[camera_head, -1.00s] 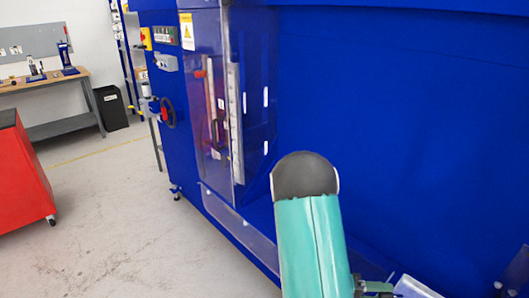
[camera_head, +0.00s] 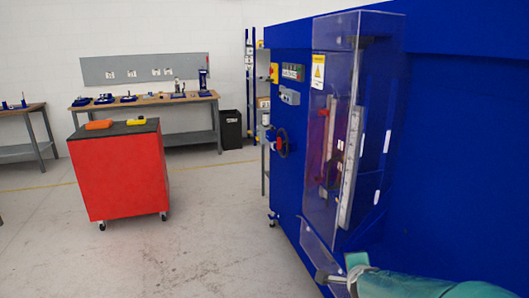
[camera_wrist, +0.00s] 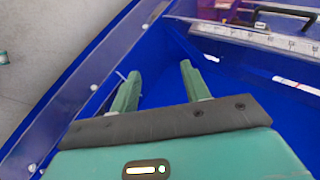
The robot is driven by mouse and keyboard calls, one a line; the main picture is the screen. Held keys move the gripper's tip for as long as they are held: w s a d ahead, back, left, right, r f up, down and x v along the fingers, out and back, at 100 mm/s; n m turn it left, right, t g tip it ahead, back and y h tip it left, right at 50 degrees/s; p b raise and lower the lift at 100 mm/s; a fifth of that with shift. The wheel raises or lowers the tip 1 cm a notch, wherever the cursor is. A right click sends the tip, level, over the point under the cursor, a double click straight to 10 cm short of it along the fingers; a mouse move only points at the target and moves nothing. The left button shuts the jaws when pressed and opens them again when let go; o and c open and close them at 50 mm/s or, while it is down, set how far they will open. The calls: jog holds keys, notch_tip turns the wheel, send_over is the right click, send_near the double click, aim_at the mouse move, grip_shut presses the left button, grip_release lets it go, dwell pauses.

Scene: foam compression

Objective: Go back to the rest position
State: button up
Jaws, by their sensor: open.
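My gripper (camera_wrist: 160,92) shows in the wrist view with its two green fingers spread apart and nothing between them. It is over the blue surface of the large machine, beside a clear panel edge. In the head view my green arm (camera_head: 425,285) enters at the bottom right, low in front of the blue machine (camera_head: 460,150). The gripper's fingertips cannot be made out clearly there. The machine has a clear guard (camera_head: 325,130) with a pale ruler strip (camera_head: 350,165) behind it. The ruler strip also shows at the top of the wrist view (camera_wrist: 260,37).
A red cart (camera_head: 120,175) with an orange and a yellow item on top stands on the left. A workbench (camera_head: 185,100) with tools and a black bin (camera_head: 230,130) are at the back. The grey floor between is clear.

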jog(key=s+a+r+n+y, duration=0.3)
jog(key=s+a+r+n, duration=0.1)
jog(key=a+n, duration=0.35)
jog(key=s+a+r+n+g, duration=0.2)
jog(key=s+n, duration=0.3)
jog(key=s, duration=0.2)
jog(key=s+a+r+n+g, duration=0.1)
jog(key=s+a+n+g, duration=0.1)
jog(key=s+n, duration=0.4)
jog(key=shift+s+r, duration=0.35)
jog(key=shift+s, duration=0.55)
jog(key=shift+c, duration=1.2)
jog(key=shift+d, duration=0.2)
